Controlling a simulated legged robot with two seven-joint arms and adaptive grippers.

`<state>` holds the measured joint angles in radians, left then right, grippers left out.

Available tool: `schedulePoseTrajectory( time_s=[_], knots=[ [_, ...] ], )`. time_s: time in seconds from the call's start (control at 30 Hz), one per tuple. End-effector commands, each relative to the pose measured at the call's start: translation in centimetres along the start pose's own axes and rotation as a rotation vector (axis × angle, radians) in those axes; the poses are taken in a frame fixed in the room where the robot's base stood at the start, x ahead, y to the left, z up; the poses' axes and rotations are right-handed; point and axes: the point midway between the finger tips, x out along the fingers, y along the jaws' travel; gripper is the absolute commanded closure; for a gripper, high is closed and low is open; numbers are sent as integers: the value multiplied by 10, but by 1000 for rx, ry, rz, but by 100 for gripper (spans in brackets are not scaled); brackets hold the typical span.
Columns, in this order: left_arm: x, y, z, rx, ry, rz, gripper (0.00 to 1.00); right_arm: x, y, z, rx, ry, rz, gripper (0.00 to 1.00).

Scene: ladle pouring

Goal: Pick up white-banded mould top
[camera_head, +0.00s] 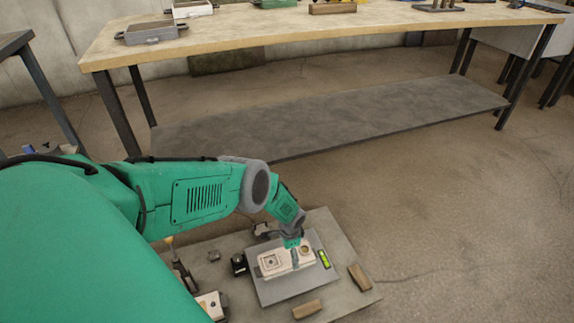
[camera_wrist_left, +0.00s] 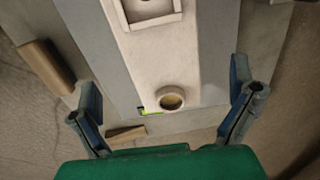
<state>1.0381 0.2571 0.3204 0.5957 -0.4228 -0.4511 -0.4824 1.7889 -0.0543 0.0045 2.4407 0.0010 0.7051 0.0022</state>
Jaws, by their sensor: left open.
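The white mould top (camera_head: 271,264) is a pale block with a square recess and a round cup, lying on a grey plate (camera_head: 290,287) on the floor board. In the left wrist view the mould top (camera_wrist_left: 150,62) shows as a pale strip, with the round cup near the fingers. My left gripper (camera_head: 294,256) is over the mould top, its fingers hard to make out from the head. In the left wrist view my left gripper (camera_wrist_left: 165,118) is open, with one finger on each side of the mould top and nothing held. My right gripper does not show.
A green level (camera_head: 324,259) lies at the plate's right edge. Wooden blocks lie on the board (camera_head: 338,238), one at the front (camera_head: 307,309) and one at the right (camera_head: 359,277). A dark cup (camera_head: 239,264) stands left of the plate. A workbench (camera_head: 330,27) stands behind.

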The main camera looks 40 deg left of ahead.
Motion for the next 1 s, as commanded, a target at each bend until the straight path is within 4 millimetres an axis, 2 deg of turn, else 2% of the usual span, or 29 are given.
schedulePoseTrajectory(
  time_s=[0.13,0.3,0.4,0.73,0.77,0.8,0.97,1.0],
  knots=[
    [14,0,3,-3,0,2,0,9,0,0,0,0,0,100],
    [43,0,7,-3,1,2,0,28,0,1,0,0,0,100],
    [51,0,6,-2,1,2,0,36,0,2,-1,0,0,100],
    [53,0,6,-1,1,1,0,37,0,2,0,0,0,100],
    [53,0,6,-1,1,2,4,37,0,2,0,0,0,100],
    [54,0,6,-1,1,2,18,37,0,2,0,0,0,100],
    [54,0,6,-1,1,2,74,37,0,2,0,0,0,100],
    [53,-1,5,-2,3,0,74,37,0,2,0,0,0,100]
  ],
)
